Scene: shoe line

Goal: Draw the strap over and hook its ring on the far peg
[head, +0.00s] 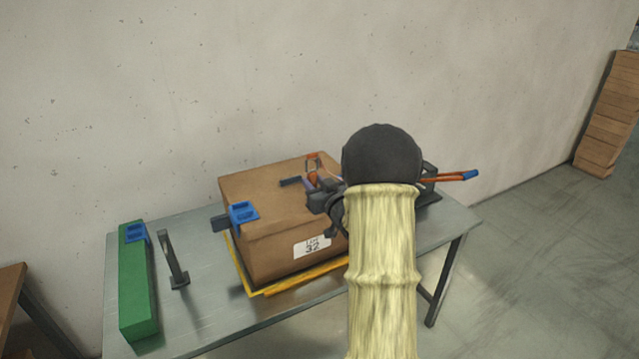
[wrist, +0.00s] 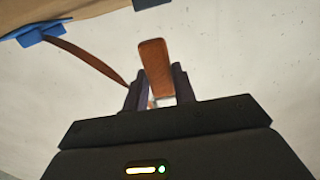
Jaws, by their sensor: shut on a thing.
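My gripper (head: 315,180) is over the right part of the box top, partly hidden by my own arm. In the wrist view my gripper (wrist: 157,92) is shut on an orange-brown strap tab (wrist: 155,65), which stands out between the fingers. An orange-brown strip (wrist: 85,58) runs from a blue clip (wrist: 38,32) towards the left finger. In the head view an orange loop (head: 313,156) shows just above the fingers. I cannot tell which part is the far peg, and no ring shows clearly.
The cardboard box (head: 265,225) sits in a yellow frame (head: 310,278) on the grey table (head: 215,310). A blue bracket (head: 243,212) is on its left edge. A green block (head: 138,290) lies at far left. An orange strip with a blue end (head: 470,174) sticks out right.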

